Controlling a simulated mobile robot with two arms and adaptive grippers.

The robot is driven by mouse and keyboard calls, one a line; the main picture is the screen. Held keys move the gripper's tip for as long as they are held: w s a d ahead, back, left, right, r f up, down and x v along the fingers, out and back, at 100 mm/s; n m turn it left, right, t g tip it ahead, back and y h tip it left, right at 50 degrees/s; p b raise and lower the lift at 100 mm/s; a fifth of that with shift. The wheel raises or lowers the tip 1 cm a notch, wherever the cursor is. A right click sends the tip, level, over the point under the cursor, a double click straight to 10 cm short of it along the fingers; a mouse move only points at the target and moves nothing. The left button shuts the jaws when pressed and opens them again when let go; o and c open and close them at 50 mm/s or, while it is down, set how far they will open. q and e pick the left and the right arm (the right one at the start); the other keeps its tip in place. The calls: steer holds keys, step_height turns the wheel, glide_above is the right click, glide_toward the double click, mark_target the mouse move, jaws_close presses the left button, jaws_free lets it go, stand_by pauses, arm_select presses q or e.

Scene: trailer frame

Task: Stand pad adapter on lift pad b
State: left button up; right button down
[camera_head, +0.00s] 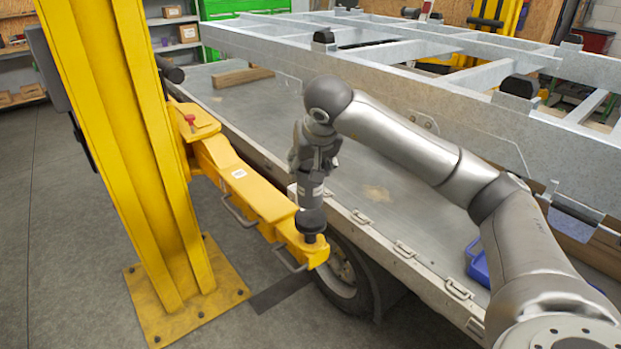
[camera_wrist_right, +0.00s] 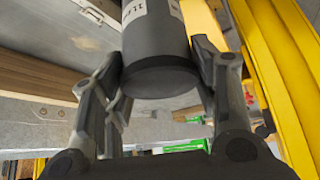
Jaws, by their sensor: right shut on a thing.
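The pad adapter (camera_head: 312,192) is a dark grey cylinder with a white label. My right gripper (camera_head: 313,165) is shut on its upper part and holds it upright at the outer end of the yellow lift arm. A round black lift pad (camera_head: 311,222) sits at that end, directly under the adapter. The adapter's lower end appears at the pad, but I cannot tell whether they touch. In the right wrist view, the adapter (camera_wrist_right: 158,55) lies between the fingers, one end face showing and its label partly cut off. My left gripper is not in view.
The yellow lift post (camera_head: 140,150) stands at left, its arm (camera_head: 240,180) reaching toward the trailer. The trailer bed (camera_head: 375,190) and wheel (camera_head: 345,275) are close beside the arm's end. A grey metal frame (camera_head: 440,85) lies over the trailer. A blue object (camera_head: 478,262) is at right.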

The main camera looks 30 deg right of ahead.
steer(key=x, duration=0.4)
steer(key=shift+w+d+p, duration=0.3)
steer(key=shift+d+p, duration=0.05)
steer(key=shift+d, duration=0.1)
step_height(320, 180, down, 3)
steer(key=shift+w+f+p, duration=0.1)
steer(key=shift+f+p, duration=0.1)
steer(key=shift+p, duration=0.4)
steer(key=shift+f, duration=0.2)
steer(key=c, duration=0.5)
jaws_free()
steer(key=shift+c, duration=0.2)
